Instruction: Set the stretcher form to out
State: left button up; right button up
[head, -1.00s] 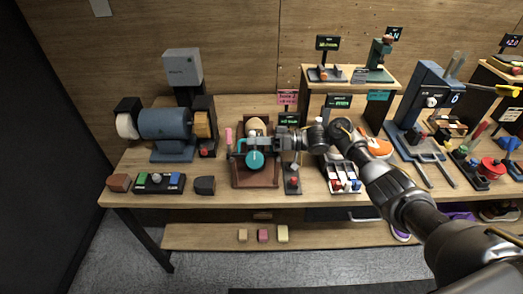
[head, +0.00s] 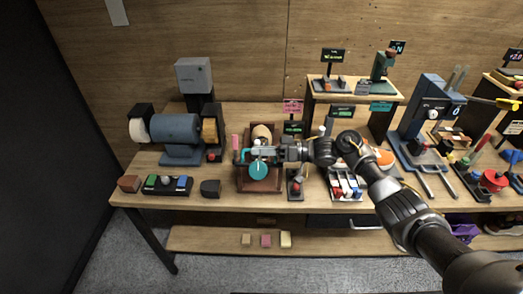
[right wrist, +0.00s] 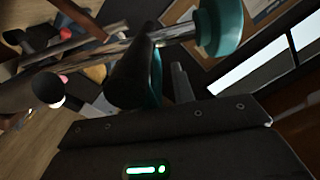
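The stretcher stands on the bench left of centre in the head view: a brown wooden base (head: 262,184) with a tan rounded form (head: 262,132) at its back. A teal round knob (head: 258,169) sits at its front, with a teal bar (head: 245,152) beside it. The knob also shows at the top of the right wrist view (right wrist: 219,26). My right gripper (head: 272,153) reaches in from the right, low over the stretcher, its tip at the teal parts. Dark fingers overlap teal there, so its grip is unclear. My left gripper is out of view.
A blue bench grinder (head: 178,132) stands to the left, with a button panel (head: 167,185) before it. A small red-button device (head: 296,185) and a white-lever rack (head: 345,184) stand close on the right. A blue press (head: 432,112) is further right.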

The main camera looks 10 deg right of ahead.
jog(key=shift+o, duration=0.5)
jog(key=shift+s, duration=0.15)
jog(key=shift+d, duration=0.1)
jog(key=shift+d+f, duration=0.15)
jog(key=shift+d, duration=0.1)
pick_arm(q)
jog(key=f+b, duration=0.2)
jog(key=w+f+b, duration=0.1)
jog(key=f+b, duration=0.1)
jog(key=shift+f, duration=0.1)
pick_arm(e)
jog(key=s+d, duration=0.1)
jog(key=d, duration=0.9)
jog(key=shift+s, duration=0.35)
